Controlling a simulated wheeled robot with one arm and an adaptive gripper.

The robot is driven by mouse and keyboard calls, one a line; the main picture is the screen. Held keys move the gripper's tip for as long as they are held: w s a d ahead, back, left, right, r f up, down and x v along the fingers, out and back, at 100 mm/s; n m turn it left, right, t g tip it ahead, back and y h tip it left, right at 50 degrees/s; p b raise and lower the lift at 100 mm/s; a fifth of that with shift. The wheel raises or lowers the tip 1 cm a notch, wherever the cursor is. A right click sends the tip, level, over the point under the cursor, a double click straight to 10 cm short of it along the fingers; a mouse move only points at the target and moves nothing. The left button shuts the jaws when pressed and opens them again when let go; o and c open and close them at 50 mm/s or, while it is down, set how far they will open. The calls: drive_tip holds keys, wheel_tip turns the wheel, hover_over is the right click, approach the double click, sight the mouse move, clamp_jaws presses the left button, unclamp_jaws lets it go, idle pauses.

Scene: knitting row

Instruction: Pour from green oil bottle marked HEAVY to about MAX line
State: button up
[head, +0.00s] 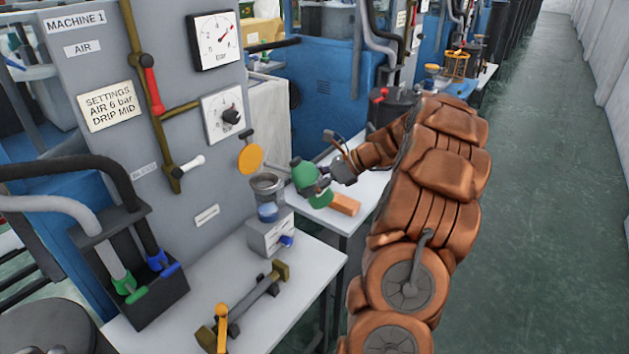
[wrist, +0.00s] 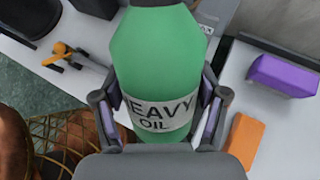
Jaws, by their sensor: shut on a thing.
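The green oil bottle (head: 299,174) is held by my gripper (head: 320,186) above the white table, beside the cup. In the wrist view the bottle (wrist: 155,60) fills the middle, and its white label reads "EAVY OIL", with the first letter hidden. My gripper (wrist: 158,125) is shut on it, one finger on each side. In the head view the bottle leans a little left. The oil cup (head: 267,186), clear with a metal rim and something blue low in it, stands on a grey block left of the bottle. I cannot make out a MAX line.
An orange block (head: 344,204) lies on the table near the bottle; a purple block (wrist: 283,76) shows in the wrist view. The grey machine panel (head: 110,90) stands behind. The aisle (head: 545,200) at right is clear.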

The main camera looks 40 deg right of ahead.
sight(314, 167)
drive_tip(key=shift+w+r+g+h+p, duration=0.15)
drive_tip(key=shift+g+h+p, duration=0.15)
drive_tip(key=shift+g+h, duration=0.15)
drive_tip(key=shift+a, duration=0.1)
drive_tip(key=shift+f+p, duration=0.2)
drive_tip(key=shift+p, duration=0.25)
drive_tip(key=shift+r+g+h+p, duration=0.6)
drive_tip(key=shift+r+p, duration=0.45)
drive_tip(key=shift+p, duration=2)
drive_tip(key=shift+r+g+h+p, duration=0.35)
drive_tip(key=shift+r+g+p, duration=0.55)
drive_tip(key=shift+p, duration=2.15)
idle(0.9)
